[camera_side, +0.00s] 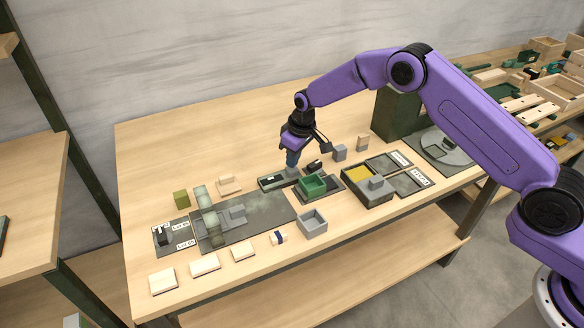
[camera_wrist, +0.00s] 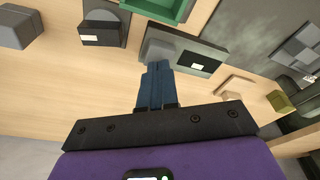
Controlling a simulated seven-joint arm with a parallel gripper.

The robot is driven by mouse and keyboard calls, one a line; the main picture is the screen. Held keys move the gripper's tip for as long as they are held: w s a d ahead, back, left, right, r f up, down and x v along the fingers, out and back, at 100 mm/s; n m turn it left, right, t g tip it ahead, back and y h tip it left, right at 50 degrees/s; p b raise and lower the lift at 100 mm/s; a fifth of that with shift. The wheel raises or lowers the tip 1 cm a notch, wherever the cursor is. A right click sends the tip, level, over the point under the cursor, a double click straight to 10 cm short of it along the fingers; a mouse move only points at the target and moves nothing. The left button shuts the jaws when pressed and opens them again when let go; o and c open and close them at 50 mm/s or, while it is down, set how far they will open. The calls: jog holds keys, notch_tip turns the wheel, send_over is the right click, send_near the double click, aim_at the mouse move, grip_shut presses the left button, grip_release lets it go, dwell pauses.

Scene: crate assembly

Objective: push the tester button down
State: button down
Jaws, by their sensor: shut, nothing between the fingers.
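The tester is a low dark-green block (camera_side: 270,182) with a small white panel, near the middle of the table. It also shows in the wrist view (camera_wrist: 208,67). A grey block that looks like its button (camera_wrist: 158,49) sits at one end of it. My gripper (camera_side: 291,165) points down over that end in the side view. In the wrist view, its blue fingers (camera_wrist: 157,66) are shut together, empty, with tips at the near edge of the grey block. I cannot tell whether they touch it or how far the button is pressed.
A green crate (camera_side: 314,190) stands close to the tester, and a dark block with a white label (camera_wrist: 100,37) is nearby. A grey open box (camera_side: 312,224) is at the front. A divided tray (camera_side: 349,189) lies to the right. The table behind the tester is clear.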

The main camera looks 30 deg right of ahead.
jog(key=shift+f, duration=1.05)
jog(key=shift+r, duration=0.1)
notch_tip(320, 180, up, 9)
dwell(1.3)
dwell(0.3)
